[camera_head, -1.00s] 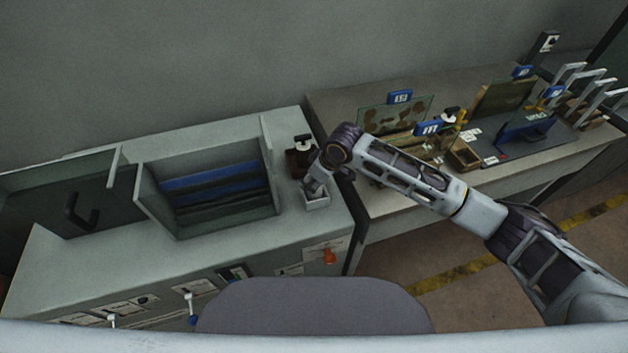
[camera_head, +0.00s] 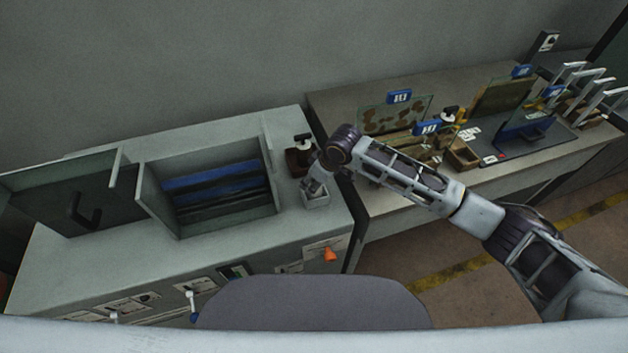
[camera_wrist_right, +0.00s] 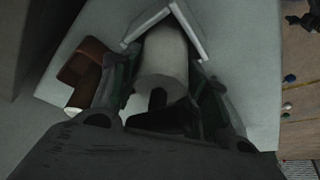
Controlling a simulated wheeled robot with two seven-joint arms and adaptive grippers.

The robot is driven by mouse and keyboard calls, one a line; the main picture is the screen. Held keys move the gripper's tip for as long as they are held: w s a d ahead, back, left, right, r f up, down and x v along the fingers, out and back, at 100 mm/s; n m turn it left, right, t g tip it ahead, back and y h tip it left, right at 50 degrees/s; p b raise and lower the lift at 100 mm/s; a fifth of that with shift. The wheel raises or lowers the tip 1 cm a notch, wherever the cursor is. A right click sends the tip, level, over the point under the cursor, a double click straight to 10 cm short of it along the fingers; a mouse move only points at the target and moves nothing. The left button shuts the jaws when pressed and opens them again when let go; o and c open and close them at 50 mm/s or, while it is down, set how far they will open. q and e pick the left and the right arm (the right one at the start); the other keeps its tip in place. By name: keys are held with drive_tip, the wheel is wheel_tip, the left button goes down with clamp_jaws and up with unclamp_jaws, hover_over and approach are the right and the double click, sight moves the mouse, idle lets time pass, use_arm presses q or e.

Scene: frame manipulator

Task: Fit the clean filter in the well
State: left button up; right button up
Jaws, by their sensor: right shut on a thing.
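A pale cylinder (camera_wrist_right: 165,52), which looks like the clean filter, is between the fingers of my right gripper (camera_wrist_right: 160,95) in the right wrist view. Its near end shows a dark hole. Its far end meets a pale square-rimmed well (camera_wrist_right: 190,27); I cannot tell how deep it sits. In the head view my right gripper (camera_head: 314,188) is right over the small square well (camera_head: 316,202) on the grey cabinet top, and the cylinder is hidden there. My left gripper is not in view.
A brown holder (camera_head: 298,158) stands just behind the well; it also shows in the right wrist view (camera_wrist_right: 82,68). An open-fronted box with blue slats (camera_head: 215,183) is to the left. A bench (camera_head: 390,215) with frames and trays is to the right.

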drive_tip(key=o, duration=1.1)
drive_tip(key=shift+o, duration=0.2)
drive_tip(key=shift+v, duration=0.75)
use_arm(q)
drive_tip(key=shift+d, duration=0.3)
use_arm(e)
drive_tip(key=v, duration=1)
drive_tip(key=shift+r, duration=0.3)
